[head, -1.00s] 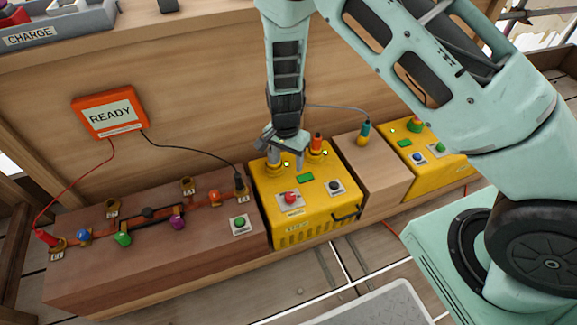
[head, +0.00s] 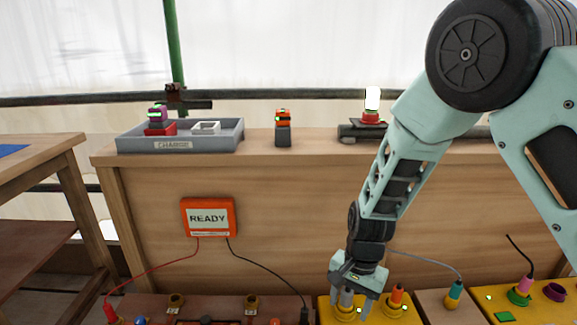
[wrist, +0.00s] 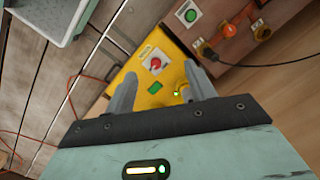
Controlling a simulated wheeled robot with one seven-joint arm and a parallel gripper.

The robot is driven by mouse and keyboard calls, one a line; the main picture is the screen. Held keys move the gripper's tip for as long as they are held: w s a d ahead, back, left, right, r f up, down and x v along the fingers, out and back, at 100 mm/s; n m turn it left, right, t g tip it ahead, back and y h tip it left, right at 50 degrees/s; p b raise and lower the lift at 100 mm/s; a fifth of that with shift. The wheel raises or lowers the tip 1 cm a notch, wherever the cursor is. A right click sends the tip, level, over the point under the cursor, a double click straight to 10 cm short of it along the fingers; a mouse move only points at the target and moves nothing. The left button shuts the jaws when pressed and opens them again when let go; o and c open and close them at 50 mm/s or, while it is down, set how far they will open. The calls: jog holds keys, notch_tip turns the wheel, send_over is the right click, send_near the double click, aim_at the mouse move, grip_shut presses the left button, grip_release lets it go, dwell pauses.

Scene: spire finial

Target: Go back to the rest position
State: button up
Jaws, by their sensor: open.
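My gripper (head: 350,308) is open, its fingers pointing down over the left rear part of the yellow box (head: 328,314) in the head view. In the wrist view my gripper (wrist: 161,95) has its two grey fingers wide apart with nothing seen clamped between them. Whether a fingertip touches the box's sockets cannot be told. My arm reaches down from the upper right.
An orange READY box (head: 208,217) with red and black cables hangs on the wooden wall. A grey CHARGE tray (head: 215,142) sits on the ledge above.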

jog(key=s+a+r+n, duration=0.4)
jog(key=s+r+n, duration=0.4)
jog(key=s+r, duration=0.45)
jog(key=s+d+r+n+p, duration=0.1)
jog(key=s+d+r+n, duration=0.3)
jog(key=s+r+n, duration=0.45)
notch_tip(320, 180, up, 21)
jog(key=s+m+p, duration=0.1)
jog(key=m+p, duration=0.1)
jog(key=p, duration=2)
jog(key=shift+s+f+t+h, duration=0.15)
jog(key=shift+s+t+h, duration=0.15)
jog(key=shift+t, duration=0.1)
